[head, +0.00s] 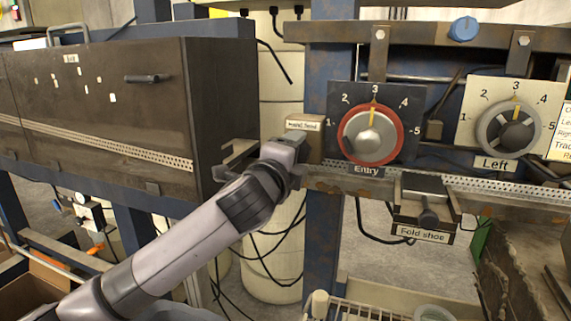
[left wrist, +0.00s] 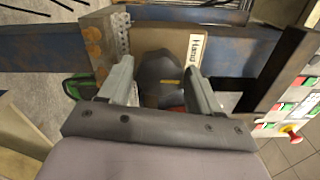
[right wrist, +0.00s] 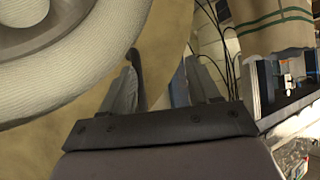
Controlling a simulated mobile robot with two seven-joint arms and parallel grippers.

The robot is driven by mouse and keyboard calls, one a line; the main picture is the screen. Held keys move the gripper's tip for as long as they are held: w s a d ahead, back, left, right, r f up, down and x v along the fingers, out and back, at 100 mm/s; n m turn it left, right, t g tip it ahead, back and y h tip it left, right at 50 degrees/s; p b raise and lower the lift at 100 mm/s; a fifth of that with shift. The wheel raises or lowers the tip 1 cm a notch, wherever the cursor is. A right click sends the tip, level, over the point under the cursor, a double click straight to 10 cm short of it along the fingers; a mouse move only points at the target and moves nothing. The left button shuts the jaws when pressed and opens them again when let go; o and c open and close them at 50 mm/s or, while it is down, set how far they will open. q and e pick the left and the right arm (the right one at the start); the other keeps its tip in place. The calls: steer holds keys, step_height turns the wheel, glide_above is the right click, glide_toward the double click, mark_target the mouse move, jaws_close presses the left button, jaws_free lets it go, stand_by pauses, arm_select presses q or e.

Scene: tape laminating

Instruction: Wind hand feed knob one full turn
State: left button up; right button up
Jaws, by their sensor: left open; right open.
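The hand feed knob (left wrist: 160,72) is dark grey with a small yellow mark, in the left wrist view. It sits on a tan box (head: 316,143) labelled "Hand feed", just left of the Entry dial in the head view, where my gripper hides the knob. My left gripper (head: 285,153) is at the box, with its open fingers (left wrist: 159,88) on either side of the knob; I cannot tell whether they touch it. My right gripper (right wrist: 163,80) is open, with no object clearly held. It is not in the head view.
The red-ringed Entry dial (head: 370,134) and the Left dial (head: 508,129) are to the right of the box. The Fold shoe block (head: 423,208) is below them. A large dark cabinet (head: 100,110) stands left. A pale ring-shaped part (right wrist: 70,60) lies close to my right gripper.

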arm_select(q)
steer(key=shift+b+v, duration=0.45)
steer(key=shift+v, duration=2.2)
